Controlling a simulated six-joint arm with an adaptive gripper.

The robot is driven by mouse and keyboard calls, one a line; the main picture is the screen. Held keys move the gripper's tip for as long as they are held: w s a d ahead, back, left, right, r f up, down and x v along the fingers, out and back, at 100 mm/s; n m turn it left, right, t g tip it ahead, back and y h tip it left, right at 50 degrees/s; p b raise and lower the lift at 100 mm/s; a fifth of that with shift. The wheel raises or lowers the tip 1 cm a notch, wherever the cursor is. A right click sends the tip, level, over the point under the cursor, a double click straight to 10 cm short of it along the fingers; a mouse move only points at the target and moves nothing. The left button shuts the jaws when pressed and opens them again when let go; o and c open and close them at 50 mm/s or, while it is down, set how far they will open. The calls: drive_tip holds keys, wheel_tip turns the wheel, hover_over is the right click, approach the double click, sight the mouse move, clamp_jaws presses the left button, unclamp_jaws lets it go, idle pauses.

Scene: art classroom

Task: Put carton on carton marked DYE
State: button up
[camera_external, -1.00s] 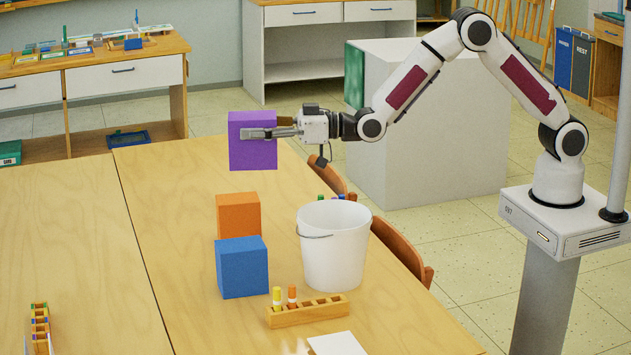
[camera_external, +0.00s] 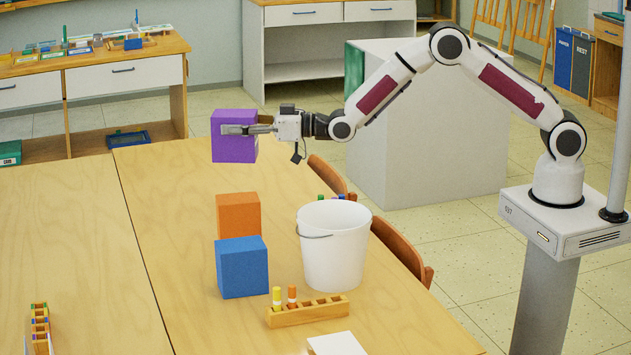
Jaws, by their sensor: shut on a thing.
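A purple carton (camera_external: 233,149) is held in the air above the far part of the table. My gripper (camera_external: 240,130) is shut on it, coming in from the right. An orange carton (camera_external: 238,210) stands on the table, nearer the camera than the purple one appears. A blue carton (camera_external: 242,268) stands in front of the orange one and hides its lower part. No DYE marking can be read on any carton from this side, so I cannot tell which one bears it.
A white bucket (camera_external: 334,255) stands right of the cartons. A wooden marker rack (camera_external: 308,312) and white paper (camera_external: 337,344) lie in front of it. Chairs (camera_external: 402,250) stand at the table's right edge.

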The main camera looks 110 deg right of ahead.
sight(236, 150)
drive_tip(key=shift+f, duration=0.25)
drive_tip(key=shift+f, duration=3.1)
drive_tip(key=shift+f, duration=0.1)
drive_tip(key=shift+f, duration=1.75)
drive_tip(key=shift+f, duration=0.15)
drive_tip(key=o, duration=1.5)
drive_tip(key=shift+f, duration=0.1)
drive_tip(key=shift+s, duration=0.1)
